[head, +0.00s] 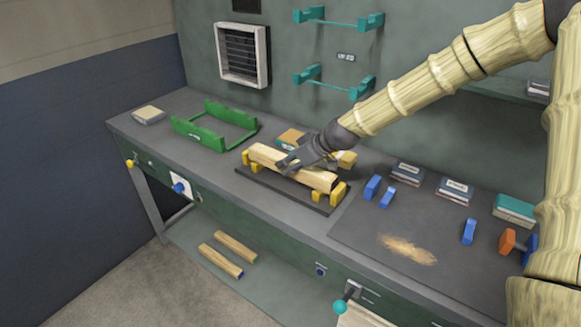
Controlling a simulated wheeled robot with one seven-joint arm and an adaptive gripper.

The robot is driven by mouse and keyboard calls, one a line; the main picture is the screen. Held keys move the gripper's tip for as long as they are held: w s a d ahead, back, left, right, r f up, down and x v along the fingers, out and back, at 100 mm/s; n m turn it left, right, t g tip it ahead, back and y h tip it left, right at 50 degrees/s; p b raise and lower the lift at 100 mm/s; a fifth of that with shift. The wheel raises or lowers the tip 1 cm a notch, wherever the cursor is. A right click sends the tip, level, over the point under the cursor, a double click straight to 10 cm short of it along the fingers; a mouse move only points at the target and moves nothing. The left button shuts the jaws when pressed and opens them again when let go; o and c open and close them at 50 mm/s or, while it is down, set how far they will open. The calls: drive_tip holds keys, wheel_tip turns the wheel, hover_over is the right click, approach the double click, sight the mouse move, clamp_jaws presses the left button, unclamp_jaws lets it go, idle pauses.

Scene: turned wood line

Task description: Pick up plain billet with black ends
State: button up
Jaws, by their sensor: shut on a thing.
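A plain pale wooden billet (264,154) lies along a yellow-ended cradle on a dark base plate, in the middle of the bench. The colour of its ends is hard to make out because yellow blocks and my gripper are close by. My gripper (293,166) comes down from the upper right and is shut on the billet near its middle. The fingertips are small in this view and partly merge with the wood. I cannot tell whether the billet touches the cradle or is just above it.
A green rack (216,136) stands left of the cradle. Yellow blocks (336,194) flank the billet. Blue blocks (372,187), books (407,173) and sawdust (407,249) lie to the right. Two billets (236,247) with coloured ends lie on the lower shelf. Teal wall brackets (307,74) hang behind.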

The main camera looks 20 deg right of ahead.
sight(282, 157)
drive_tip(key=shift+r, duration=0.1)
drive_tip(key=shift+r, duration=0.7)
wheel_tip(282, 157, up, 2)
drive_tip(key=shift+r+b, duration=0.1)
drive_tip(key=shift+b, duration=0.45)
drive_tip(key=s+r+b, duration=0.1)
drive_tip(key=s+b, duration=0.1)
drive_tip(key=s, duration=1.4)
drive_tip(key=shift+d, duration=0.15)
